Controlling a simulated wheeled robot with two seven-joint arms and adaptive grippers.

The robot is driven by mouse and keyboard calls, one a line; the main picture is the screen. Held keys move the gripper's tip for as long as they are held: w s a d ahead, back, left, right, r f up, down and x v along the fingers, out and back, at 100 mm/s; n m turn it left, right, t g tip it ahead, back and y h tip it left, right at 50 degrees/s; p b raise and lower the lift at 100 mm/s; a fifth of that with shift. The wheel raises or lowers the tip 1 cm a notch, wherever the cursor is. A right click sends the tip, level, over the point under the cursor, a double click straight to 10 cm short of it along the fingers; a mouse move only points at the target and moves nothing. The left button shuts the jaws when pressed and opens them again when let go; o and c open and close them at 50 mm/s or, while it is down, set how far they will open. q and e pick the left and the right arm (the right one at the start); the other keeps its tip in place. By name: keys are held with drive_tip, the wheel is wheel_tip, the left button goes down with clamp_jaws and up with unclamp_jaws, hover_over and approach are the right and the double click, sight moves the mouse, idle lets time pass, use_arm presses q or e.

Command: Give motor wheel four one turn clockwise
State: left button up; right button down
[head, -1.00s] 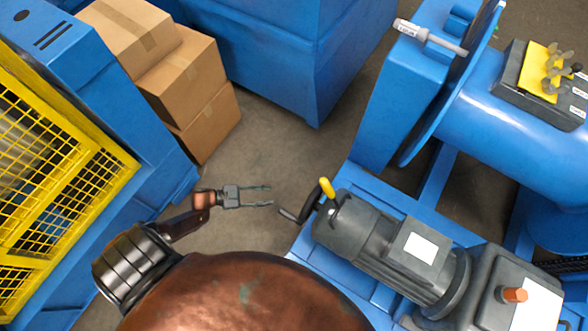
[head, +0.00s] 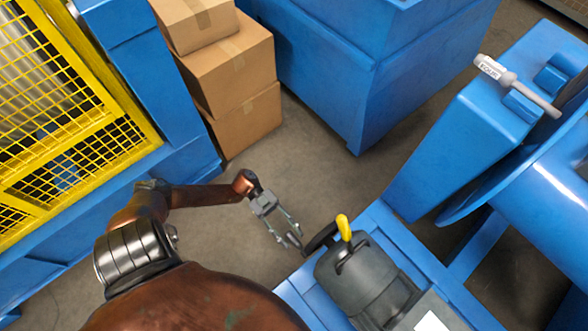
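The motor wheel shows as a dark hand crank (head: 320,238) on the end of a grey motor (head: 362,278). A yellow piece (head: 344,227) stands up by its hub, and a short grey grip (head: 293,240) sticks out at its left end. My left gripper (head: 290,239) comes in from the left and points down and right at the crank. Its two thin fingers are apart, with the tips at the grey grip. I cannot tell whether they touch it. The wheel face is mostly hidden by the steep view. My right gripper is out of view.
A blue base frame (head: 395,240) carries the motor. A blue housing with a labelled grey-white handle (head: 515,85) stands at right. Cardboard boxes (head: 235,65), a blue bin (head: 350,75) and a yellow mesh guard (head: 70,110) surround clear floor (head: 300,170).

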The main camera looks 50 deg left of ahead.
use_arm(q)
drive_tip(key=shift+d, duration=0.7)
drive_tip(key=shift+c, duration=0.6)
clamp_jaws()
